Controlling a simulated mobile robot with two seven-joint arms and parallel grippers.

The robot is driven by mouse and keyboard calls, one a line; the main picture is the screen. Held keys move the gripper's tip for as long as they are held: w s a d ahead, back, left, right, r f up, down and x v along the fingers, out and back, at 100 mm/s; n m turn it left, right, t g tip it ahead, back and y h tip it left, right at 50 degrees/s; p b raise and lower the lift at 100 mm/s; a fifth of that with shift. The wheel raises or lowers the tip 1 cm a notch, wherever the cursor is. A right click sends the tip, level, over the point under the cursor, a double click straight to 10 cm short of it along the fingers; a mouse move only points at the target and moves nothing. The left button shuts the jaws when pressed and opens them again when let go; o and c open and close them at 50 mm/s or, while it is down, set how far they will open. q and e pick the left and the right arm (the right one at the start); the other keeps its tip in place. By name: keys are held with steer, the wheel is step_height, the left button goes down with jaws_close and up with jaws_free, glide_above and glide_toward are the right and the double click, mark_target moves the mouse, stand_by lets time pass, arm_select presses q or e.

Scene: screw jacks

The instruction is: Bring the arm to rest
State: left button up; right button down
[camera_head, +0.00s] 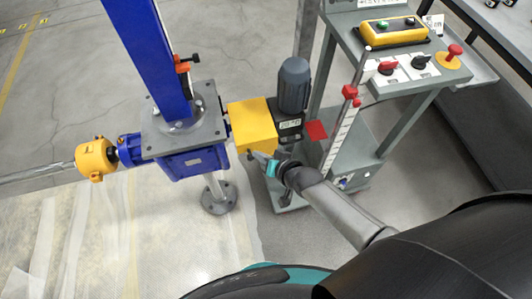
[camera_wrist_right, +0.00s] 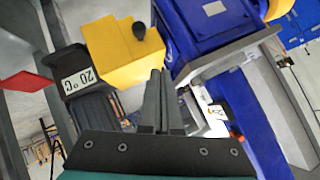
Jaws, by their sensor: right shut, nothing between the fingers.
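My right arm (camera_head: 335,208) reaches in from the lower right in the head view. Its gripper (camera_head: 259,155) is at the lower edge of a yellow coupling guard (camera_head: 252,122); I cannot tell if they touch. In the wrist view the two dark fingers of this gripper (camera_wrist_right: 160,75) lie close together, shut and empty, just below the yellow guard (camera_wrist_right: 122,50). The blue screw jack gearbox (camera_head: 192,160) stands left of the guard, with a blue column (camera_head: 150,50) above it. My left gripper is not in view.
A grey motor (camera_head: 293,85) stands right of the guard, near a red flag (camera_head: 317,130). A scale post with a red slider (camera_head: 350,92) rises beside a control bench with a yellow button box (camera_head: 390,32) and red knobs. Open floor (camera_head: 60,110) lies at the left.

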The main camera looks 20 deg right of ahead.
steer(key=v, duration=0.2)
steer(key=p+v, duration=0.1)
steer(key=v, duration=0.1)
steer(key=shift+a+r, duration=0.2)
steer(key=shift+a, duration=0.15)
steer(key=shift+s+f, duration=0.1)
